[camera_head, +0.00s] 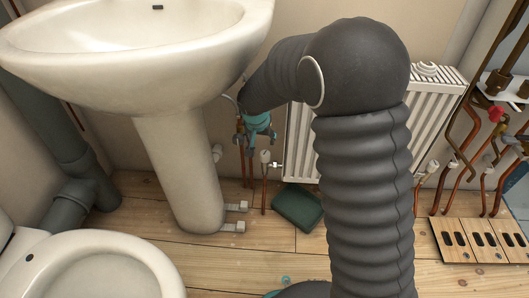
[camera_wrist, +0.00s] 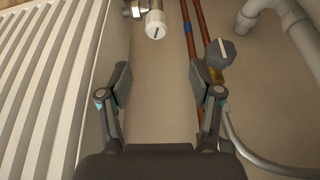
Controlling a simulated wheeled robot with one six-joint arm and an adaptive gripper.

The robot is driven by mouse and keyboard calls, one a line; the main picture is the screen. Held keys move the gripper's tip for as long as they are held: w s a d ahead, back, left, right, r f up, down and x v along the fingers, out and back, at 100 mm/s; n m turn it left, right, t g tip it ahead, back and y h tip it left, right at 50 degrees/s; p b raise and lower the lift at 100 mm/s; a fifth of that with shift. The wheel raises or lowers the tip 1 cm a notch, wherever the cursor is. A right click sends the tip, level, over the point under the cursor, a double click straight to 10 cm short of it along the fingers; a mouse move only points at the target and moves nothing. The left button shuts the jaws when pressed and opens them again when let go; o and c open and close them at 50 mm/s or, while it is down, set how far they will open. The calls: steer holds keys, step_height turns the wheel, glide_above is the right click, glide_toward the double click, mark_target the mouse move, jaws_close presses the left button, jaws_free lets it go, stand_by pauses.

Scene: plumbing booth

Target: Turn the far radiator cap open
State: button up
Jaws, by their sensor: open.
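A white radiator cap (camera_wrist: 155,24) with a dark line on its end shows at the top of the wrist view, on a metal valve beside the radiator. In the head view this cap (camera_head: 265,156) stands by the radiator's left lower corner. Another white cap (camera_head: 431,166) shows at the radiator's right side. My gripper (camera_wrist: 160,74) is open and empty, its fingers wide apart, with the first cap ahead of and between the fingertips, not touched. In the head view my gripper (camera_head: 254,124) is partly hidden by my arm, just above that cap.
The white radiator (camera_wrist: 45,75) runs close along the left finger. A grey knob (camera_wrist: 220,52) on a brass valve and copper pipes (camera_wrist: 197,25) are close to the right finger. The sink pedestal (camera_head: 180,170) stands left. A green box (camera_head: 297,207) lies on the floor.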

mark_target(265, 153)
steer(key=x, duration=0.4)
steer(key=b+x, duration=0.1)
steer(key=x, duration=0.4)
steer(key=b+x, duration=0.1)
steer(key=x, duration=0.3)
steer(key=shift+d+f, duration=0.25)
steer(key=shift+d, duration=0.15)
steer(key=shift+r, duration=0.1)
steer(key=c, duration=1.1)
